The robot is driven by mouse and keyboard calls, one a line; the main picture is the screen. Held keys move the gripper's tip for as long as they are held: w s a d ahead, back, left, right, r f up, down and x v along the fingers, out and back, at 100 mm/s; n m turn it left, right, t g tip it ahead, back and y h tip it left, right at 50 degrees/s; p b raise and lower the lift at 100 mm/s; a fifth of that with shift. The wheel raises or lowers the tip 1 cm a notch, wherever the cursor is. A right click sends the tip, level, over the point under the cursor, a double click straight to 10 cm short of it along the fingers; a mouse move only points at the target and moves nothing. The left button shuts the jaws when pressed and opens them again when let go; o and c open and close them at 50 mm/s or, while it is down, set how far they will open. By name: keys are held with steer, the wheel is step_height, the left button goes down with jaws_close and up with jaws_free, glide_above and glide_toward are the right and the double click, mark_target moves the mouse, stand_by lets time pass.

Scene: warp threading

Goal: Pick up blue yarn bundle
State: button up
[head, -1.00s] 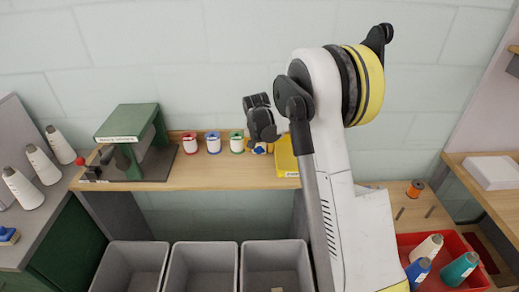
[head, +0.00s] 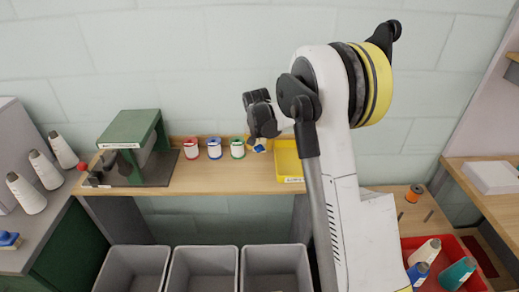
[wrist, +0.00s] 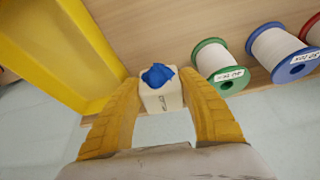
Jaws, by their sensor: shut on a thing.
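The blue yarn bundle (wrist: 162,92) is a small off-white block with a blue tuft on top and a small printed label on its face. It sits between the yellow fingers of my gripper (wrist: 160,98) in the wrist view, which are shut on it. In the head view the bundle (head: 261,147) shows only partly, as a small blue and white patch below my dark wrist, between the green spool and the yellow tray. I cannot tell how far the bundle is from the shelf.
The wooden shelf carries spools of red (head: 191,148), blue (head: 214,148) and green (head: 237,148), and a yellow tray (head: 289,163). The green spool (wrist: 220,68) is close to my right finger. A green machine (head: 130,140) stands left. Grey bins (head: 203,268) are below.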

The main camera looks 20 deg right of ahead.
steer(key=s+d+r+p, duration=0.3)
steer(key=s+d+r, duration=0.4)
steer(key=s, duration=0.2)
steer(key=shift+d+r, duration=0.25)
stand_by(0.7)
